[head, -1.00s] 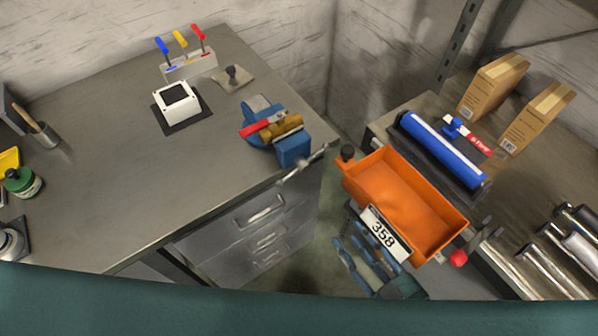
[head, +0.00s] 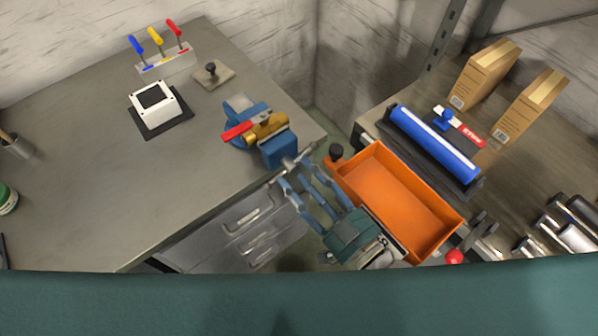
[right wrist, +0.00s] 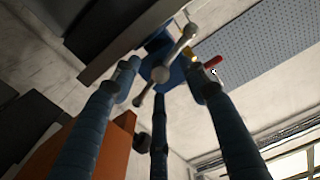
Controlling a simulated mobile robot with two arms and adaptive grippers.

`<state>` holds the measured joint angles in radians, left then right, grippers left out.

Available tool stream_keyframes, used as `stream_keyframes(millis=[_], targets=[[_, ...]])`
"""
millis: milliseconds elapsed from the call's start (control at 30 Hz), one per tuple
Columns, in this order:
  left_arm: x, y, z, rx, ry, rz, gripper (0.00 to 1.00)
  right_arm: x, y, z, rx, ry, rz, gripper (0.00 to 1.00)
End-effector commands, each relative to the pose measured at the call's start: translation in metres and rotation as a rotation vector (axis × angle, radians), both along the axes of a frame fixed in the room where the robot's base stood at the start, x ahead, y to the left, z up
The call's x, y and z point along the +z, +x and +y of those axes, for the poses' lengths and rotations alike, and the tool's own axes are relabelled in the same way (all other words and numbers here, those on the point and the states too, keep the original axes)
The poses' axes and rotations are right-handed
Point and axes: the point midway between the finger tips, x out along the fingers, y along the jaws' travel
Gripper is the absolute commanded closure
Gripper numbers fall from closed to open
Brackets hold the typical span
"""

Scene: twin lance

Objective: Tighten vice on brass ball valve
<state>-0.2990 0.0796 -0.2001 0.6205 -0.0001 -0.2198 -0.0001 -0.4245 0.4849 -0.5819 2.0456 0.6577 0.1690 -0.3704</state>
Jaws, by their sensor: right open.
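The blue vice (head: 278,150) stands at the front right corner of the grey workbench. The brass ball valve (head: 266,128) with its red lever (head: 236,132) sits between its jaws. The vice's metal handle bar (head: 291,166) sticks out past the bench's front edge; its ball end and bar show large in the right wrist view (right wrist: 161,75). My right gripper (head: 302,182) is open, its blue fingers spread close to the handle. In the right wrist view the fingers surround the handle; whether they touch it I cannot tell. My left gripper is not in view.
An orange bin (head: 395,200) lies just right of my right gripper. A blue roll (head: 435,143) and cardboard boxes (head: 485,72) are on the right-hand bench. A white box (head: 154,100) and colour-handled tools (head: 156,42) stand toward the back left. The workbench's front middle is clear.

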Motion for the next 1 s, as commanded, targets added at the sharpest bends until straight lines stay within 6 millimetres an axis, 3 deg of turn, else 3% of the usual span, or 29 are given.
stream_keyframes(millis=[400,633,1000], targets=[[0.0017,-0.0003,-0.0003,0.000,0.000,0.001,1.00,-0.0004,0.0082,0.0066,0.001,0.000,0.001,0.56],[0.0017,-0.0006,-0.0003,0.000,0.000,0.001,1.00,-0.0004,0.0083,0.0063,0.001,0.000,0.001,1.00],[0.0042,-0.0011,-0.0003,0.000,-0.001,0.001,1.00,-0.0005,0.0078,0.0067,0.002,-0.018,-0.008,1.00]])
